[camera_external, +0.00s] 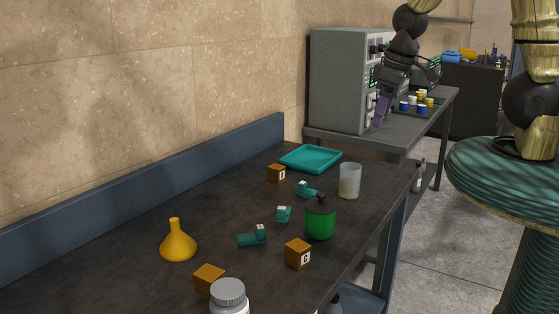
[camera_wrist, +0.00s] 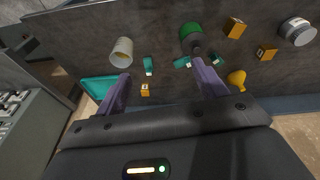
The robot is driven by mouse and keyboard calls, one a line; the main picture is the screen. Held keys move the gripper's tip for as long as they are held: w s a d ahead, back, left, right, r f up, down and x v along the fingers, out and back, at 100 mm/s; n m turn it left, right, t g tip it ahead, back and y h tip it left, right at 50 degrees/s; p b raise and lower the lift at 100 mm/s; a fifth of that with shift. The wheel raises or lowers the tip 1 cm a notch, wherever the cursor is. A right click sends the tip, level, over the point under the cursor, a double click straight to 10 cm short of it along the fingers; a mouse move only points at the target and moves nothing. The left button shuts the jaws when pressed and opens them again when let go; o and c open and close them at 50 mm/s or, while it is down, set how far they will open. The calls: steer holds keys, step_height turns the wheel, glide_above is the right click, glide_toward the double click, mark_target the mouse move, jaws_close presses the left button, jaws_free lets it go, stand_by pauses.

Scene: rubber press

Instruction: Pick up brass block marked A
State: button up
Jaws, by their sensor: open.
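Three brass blocks stand on the dark bench. One block (camera_external: 275,173) is beside the teal tray, with a small white label too small to read; it also shows between my fingers in the wrist view (camera_wrist: 145,91). A second block (camera_external: 295,251), near the green bottle, bears a label that looks like G or C. The third block (camera_external: 209,277) is at the near end by the white jar, its label not visible. I cannot tell which is marked A. My gripper (camera_external: 378,112) is open and empty, with purple fingers, raised beyond the bench's far end, apart from every block.
The teal tray (camera_external: 311,156), a cloudy beaker (camera_external: 349,181), a green bottle (camera_external: 320,222), several small teal pieces (camera_external: 283,214), a yellow funnel (camera_external: 178,243) and a white jar (camera_external: 229,297) share the bench. A grey instrument cabinet (camera_external: 338,85) stands behind. The bench's left side is clear.

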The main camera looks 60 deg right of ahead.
step_height(320, 180, up, 4)
steer(key=s+m+p, duration=0.2)
steer(key=w+a+f+n+t+y+b, duration=0.25)
steer(key=w+n+b, duration=0.25)
steer(key=w+n, duration=0.4)
steer(key=w+a+f+n+t+y+b, duration=0.1)
steer(key=w+a+f+n+t+b, duration=0.25)
steer(key=w+n, duration=0.5)
steer(key=w+a+f+n+t+y+b, duration=0.25)
steer(key=w+n+b, duration=0.35)
steer(key=w+n, duration=0.35)
steer(key=s+a+f+n+g+y+b, duration=0.1)
steer(key=a+f+n+g+y+b, duration=0.1)
steer(key=n, duration=0.7)
steer(key=s+a+f+n+g+y+b, duration=0.1)
steer(key=a+f+n+g+y+b, duration=0.2)
steer(key=a+f+n, duration=0.6)
steer(key=s+a+f+n+g+y+b, duration=0.2)
steer(key=a+f+n+g+b, duration=0.4)
steer(key=n, duration=0.3)
steer(key=shift+s+a+f+n+g, duration=0.1)
steer(key=shift+a+f+n+g, duration=0.1)
steer(key=shift+f+n+g, duration=0.25)
steer(key=shift+s+r+y, duration=0.15)
steer(key=shift+y, duration=0.15)
